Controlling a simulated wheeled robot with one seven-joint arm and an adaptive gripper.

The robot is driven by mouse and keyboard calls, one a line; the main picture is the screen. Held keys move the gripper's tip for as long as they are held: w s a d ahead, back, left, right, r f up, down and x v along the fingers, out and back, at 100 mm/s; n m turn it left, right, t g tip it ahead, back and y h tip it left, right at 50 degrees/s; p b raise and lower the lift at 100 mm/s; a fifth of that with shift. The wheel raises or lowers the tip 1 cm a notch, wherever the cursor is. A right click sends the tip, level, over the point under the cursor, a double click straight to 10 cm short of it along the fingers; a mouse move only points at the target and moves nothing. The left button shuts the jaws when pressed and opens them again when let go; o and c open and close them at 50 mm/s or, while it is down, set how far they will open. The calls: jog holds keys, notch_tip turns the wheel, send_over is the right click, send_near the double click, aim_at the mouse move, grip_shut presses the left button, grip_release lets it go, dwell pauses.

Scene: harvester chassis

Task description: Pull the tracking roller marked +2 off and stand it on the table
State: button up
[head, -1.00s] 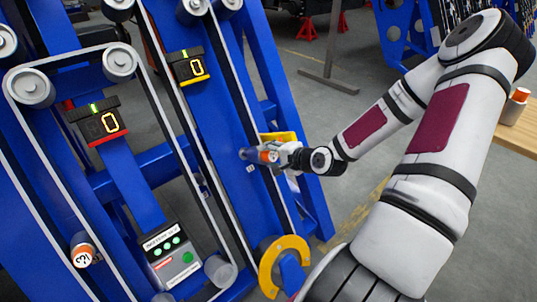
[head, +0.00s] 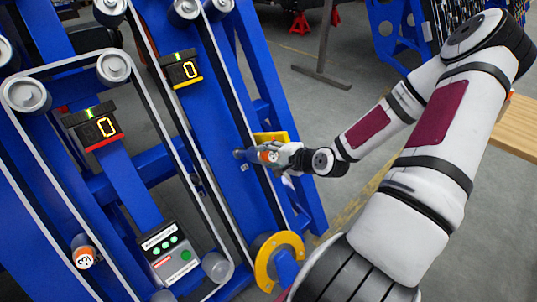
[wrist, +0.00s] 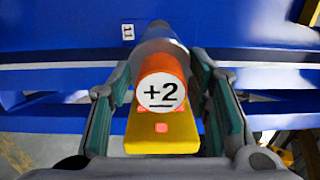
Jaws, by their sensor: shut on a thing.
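The tracking roller marked +2 (wrist: 161,84) has an orange body and a white end face, and points at the wrist camera. Its grey far part runs to the blue frame; I cannot tell whether it still touches. My gripper (wrist: 163,100) is shut on it, with a green pad on each side. In the head view the roller (head: 268,157) lies sideways at the blue beam, with my gripper (head: 284,157) on its right end. The wooden table (head: 515,135) shows at the right edge, partly behind my arm.
A yellow bracket (head: 272,138) sits close behind the roller. Another orange roller (head: 84,257) is at the left belt. Two displays (head: 183,71) read 0. A control box (head: 172,255) and yellow ring (head: 280,262) are below.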

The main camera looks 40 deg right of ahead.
jog(key=shift+p+v, duration=0.8)
jog(key=shift+v, duration=0.25)
jog(key=w+a+r, duration=1.2)
jog(key=a+r, duration=0.3)
jog(key=a, duration=0.2)
jog(key=a+r, duration=0.5)
jog(key=a, duration=0.3)
jog(key=r+p+v, duration=0.1)
jog(key=p+v, duration=0.7)
jog(key=p, duration=1.1)
jog(key=shift+w, duration=0.15)
